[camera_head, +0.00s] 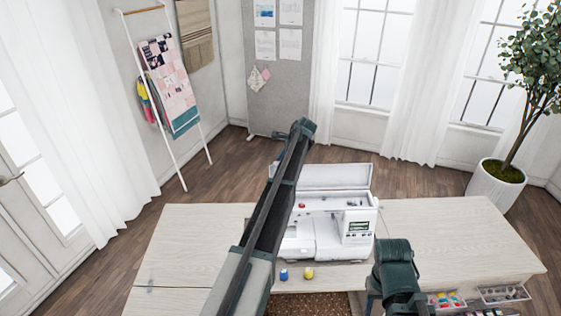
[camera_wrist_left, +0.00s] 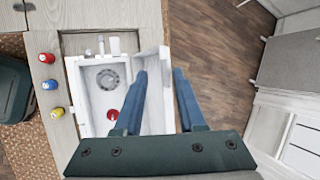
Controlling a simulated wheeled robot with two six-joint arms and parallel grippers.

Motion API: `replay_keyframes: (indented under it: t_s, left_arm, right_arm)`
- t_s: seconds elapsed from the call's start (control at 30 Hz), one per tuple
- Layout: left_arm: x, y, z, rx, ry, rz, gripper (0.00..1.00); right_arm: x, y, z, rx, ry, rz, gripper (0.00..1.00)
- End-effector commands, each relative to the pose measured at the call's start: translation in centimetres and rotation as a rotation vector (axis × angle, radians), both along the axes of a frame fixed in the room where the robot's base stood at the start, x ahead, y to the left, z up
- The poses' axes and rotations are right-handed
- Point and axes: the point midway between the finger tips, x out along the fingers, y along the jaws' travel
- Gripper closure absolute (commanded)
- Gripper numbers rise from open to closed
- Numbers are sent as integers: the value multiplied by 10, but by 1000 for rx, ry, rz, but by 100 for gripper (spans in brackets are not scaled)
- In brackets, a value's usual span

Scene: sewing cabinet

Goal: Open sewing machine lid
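The white sewing machine (camera_head: 325,238) stands on the table, with its screen toward the right. Its lid (camera_head: 335,176) is raised, tilted up along the machine's back, and the open top compartment shows a red knob-like part. The left wrist view shows the compartment (camera_wrist_left: 100,92) from above and the raised lid (camera_wrist_left: 155,95) beside it. My left gripper (camera_wrist_left: 159,73) has its two blue fingers apart, one on either side of the lid as seen there; I cannot tell whether they touch it. My left arm hides part of the machine's left side. My right arm (camera_head: 394,262) is in front of the machine's right end; its fingers are not distinguishable.
The pale wooden table (camera_head: 455,235) is mostly clear on both sides. Blue (camera_head: 283,274) and yellow (camera_head: 308,273) spools stand at its front edge; a red spool (camera_wrist_left: 46,58) also shows in the wrist view. Trays of sewing supplies (camera_head: 503,294) sit at front right.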

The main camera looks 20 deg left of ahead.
Motion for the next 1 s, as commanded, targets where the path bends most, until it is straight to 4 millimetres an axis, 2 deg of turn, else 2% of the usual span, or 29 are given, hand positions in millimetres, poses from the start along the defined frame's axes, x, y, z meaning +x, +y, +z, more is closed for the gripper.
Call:
replay_keyframes:
  t_s: [0.27,0.7,0.83,1.0]
  left_arm:
    - [-4,-14,29,0,-1,-2,62]
    - [-13,-48,92,1,0,-1,62]
    - [-14,-54,100,1,-1,0,62]
    - [-14,-56,101,0,-1,1,62]
  right_arm:
    - [0,0,29,0,1,2,50]
    - [-1,0,92,1,1,-22,50]
    - [-1,1,100,2,2,-30,50]
    - [-1,1,101,2,2,-33,50]
